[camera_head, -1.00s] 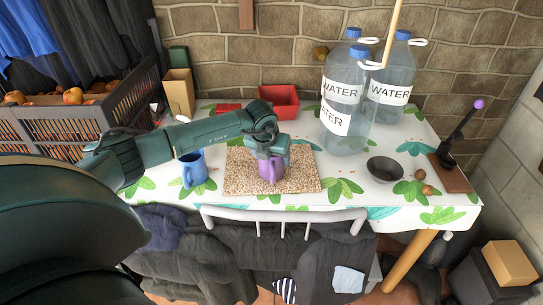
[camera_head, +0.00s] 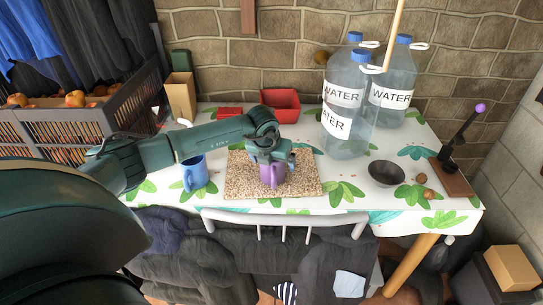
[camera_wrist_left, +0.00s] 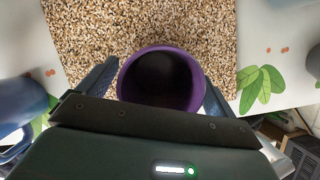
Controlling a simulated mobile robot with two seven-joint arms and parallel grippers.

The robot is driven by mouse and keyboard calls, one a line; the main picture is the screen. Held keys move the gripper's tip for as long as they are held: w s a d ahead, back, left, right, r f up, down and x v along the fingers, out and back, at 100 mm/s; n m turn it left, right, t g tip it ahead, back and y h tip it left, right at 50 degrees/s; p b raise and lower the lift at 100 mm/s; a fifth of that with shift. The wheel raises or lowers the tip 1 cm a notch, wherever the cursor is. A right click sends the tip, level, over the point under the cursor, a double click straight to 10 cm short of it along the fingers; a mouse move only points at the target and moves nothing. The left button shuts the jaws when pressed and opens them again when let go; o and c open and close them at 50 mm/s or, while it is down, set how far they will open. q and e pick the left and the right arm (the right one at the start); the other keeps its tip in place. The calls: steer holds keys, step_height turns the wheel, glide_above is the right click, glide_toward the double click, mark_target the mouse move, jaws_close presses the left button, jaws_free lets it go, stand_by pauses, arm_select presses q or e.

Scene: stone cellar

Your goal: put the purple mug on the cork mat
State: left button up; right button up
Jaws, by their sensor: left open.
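The purple mug (camera_head: 271,175) stands upright on the speckled cork mat (camera_head: 240,184), near its middle. The mug also shows in the left wrist view (camera_wrist_left: 160,80), seen from above with its dark inside. The mat fills the upper part of the left wrist view (camera_wrist_left: 140,25). My left gripper (camera_head: 270,160) is open at the mug, with one finger on each side of it. In the left wrist view gaps show between the fingers and the mug. My right gripper is out of view.
A blue mug (camera_head: 194,172) stands left of the mat. Large water bottles (camera_head: 345,110) stand behind and to the right. A dark bowl (camera_head: 386,173) and a wooden board with a lever (camera_head: 452,175) are at the right. A red container (camera_head: 281,104) is behind.

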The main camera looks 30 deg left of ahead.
arm_select(q)
steer(key=v, duration=1.2)
